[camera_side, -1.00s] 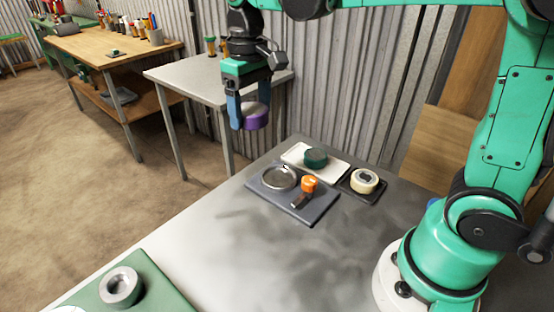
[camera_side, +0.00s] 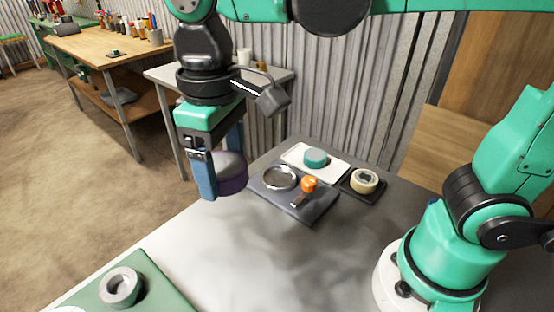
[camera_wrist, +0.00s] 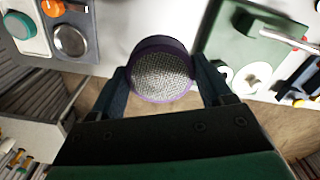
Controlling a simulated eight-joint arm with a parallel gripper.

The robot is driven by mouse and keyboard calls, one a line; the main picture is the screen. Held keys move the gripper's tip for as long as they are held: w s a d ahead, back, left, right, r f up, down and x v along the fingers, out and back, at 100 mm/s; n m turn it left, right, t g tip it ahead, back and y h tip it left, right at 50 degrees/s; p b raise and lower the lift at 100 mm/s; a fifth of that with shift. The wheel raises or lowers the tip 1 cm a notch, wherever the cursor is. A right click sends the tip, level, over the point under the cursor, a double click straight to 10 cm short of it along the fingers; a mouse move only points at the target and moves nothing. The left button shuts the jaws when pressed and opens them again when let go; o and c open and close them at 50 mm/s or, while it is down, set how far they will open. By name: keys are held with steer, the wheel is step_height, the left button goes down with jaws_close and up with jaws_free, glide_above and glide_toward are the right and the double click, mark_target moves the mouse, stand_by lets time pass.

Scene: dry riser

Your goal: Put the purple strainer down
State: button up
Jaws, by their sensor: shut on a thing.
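The purple strainer (camera_side: 232,172) is a short round piece with a purple rim. In the wrist view its grey mesh face (camera_wrist: 161,75) shows between the two fingers. My gripper (camera_side: 222,168) is shut on it and holds it in the air near the left edge of the grey table (camera_side: 235,255). In the wrist view my gripper (camera_wrist: 165,85) has one finger on each side of the strainer. One finger hides part of the strainer in the side view.
A dark grey tray (camera_side: 318,208) holds a metal ring and an orange piece. A white tray (camera_side: 334,172) bears a teal round piece; a black tray bears a cream roll (camera_side: 364,180). A green mat (camera_side: 150,288) with a grey ring (camera_side: 121,287) lies at front left. The table's middle is clear.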

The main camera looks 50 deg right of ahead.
mark_target(240, 265)
step_height(240, 265, down, 18)
steer(key=shift+f, duration=0.25)
stand_by(0.4)
steer(key=shift+f, duration=0.1)
steer(key=shift+f, duration=0.15)
steer(key=o, duration=1.2)
steer(key=shift+o, duration=0.2)
